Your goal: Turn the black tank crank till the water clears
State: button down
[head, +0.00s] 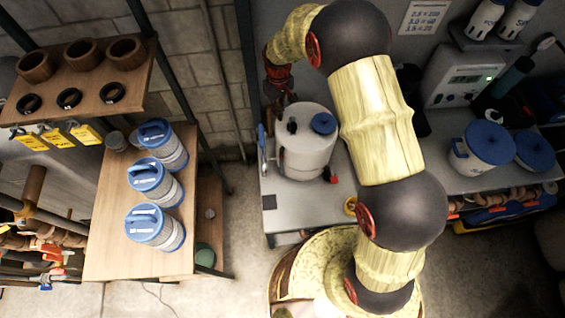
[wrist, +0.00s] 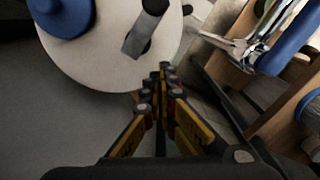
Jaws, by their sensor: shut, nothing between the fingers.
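The white tank (head: 306,158) stands on the grey bench with a blue cap (head: 323,123) and a red tap at its lower right. Its black crank (head: 292,126) is on top, left of the cap. In the wrist view the tank's pale lid (wrist: 95,62) fills the upper left, and the crank shows as a grey arm (wrist: 139,36) with a dark knob. My gripper (wrist: 160,85) is shut and empty, just beside the lid's edge and apart from the crank. In the head view it hangs behind the tank, partly hidden.
On the left, several blue-lidded tubs (head: 148,222) stand on a wooden shelf, with a rack of brown cups (head: 80,57) above. On the right are blue-lidded containers (head: 488,145) and a meter (head: 466,73). A blue-handled metal tool (wrist: 270,55) is right of my gripper.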

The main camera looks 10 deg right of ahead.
jog(key=shift+w+a, duration=0.25)
jog(key=shift+w, duration=0.1)
jog(key=shift+w+d+f, duration=0.1)
jog(key=shift+w+d, duration=0.25)
jog(key=shift+w, duration=0.1)
jog(key=shift+s+a, duration=0.15)
notch_tip(320, 180, up, 8)
jog(key=p, duration=0.4)
jog(key=shift+s, duration=0.1)
dwell(0.3)
